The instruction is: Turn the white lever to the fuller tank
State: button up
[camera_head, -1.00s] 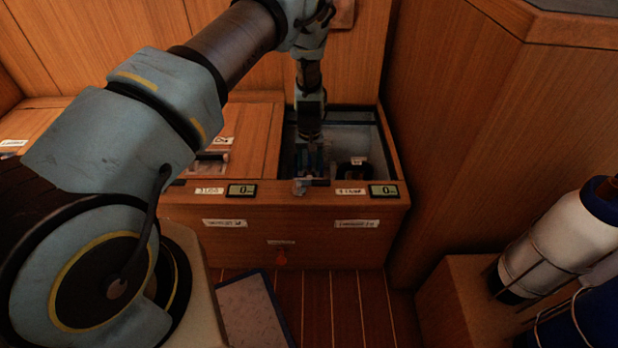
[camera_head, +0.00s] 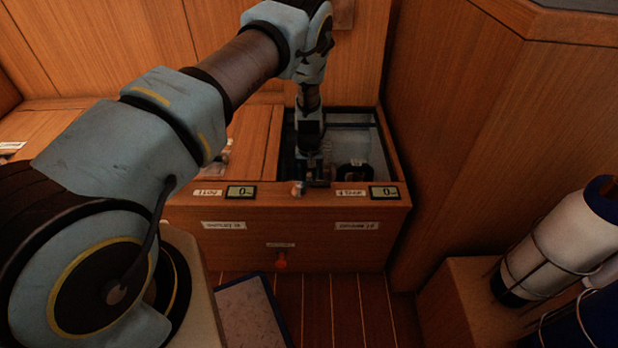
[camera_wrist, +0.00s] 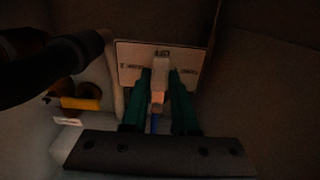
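My gripper (camera_wrist: 160,88) reaches down into the open locker (camera_head: 398,160). Its two green fingers stand on either side of a small pale lever (camera_wrist: 159,64) in the wrist view. I cannot tell whether they press on it. The lever stands upright in front of a white plate (camera_wrist: 128,52) with "OFF" at the top middle and a small, hard-to-read label at each side. In the head view my wrist hides the lever. The two small displays, left (camera_head: 241,191) and right (camera_head: 384,192), each seem to read 0 on the locker's front edge.
Locker walls stand close around my gripper. A dark pipe (camera_wrist: 85,48) and a yellow piece (camera_wrist: 80,103) lie to the left in the wrist view. A small pale knob (camera_head: 298,188) sits on the front edge.

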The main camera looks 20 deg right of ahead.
grip_shut()
dwell(0.9)
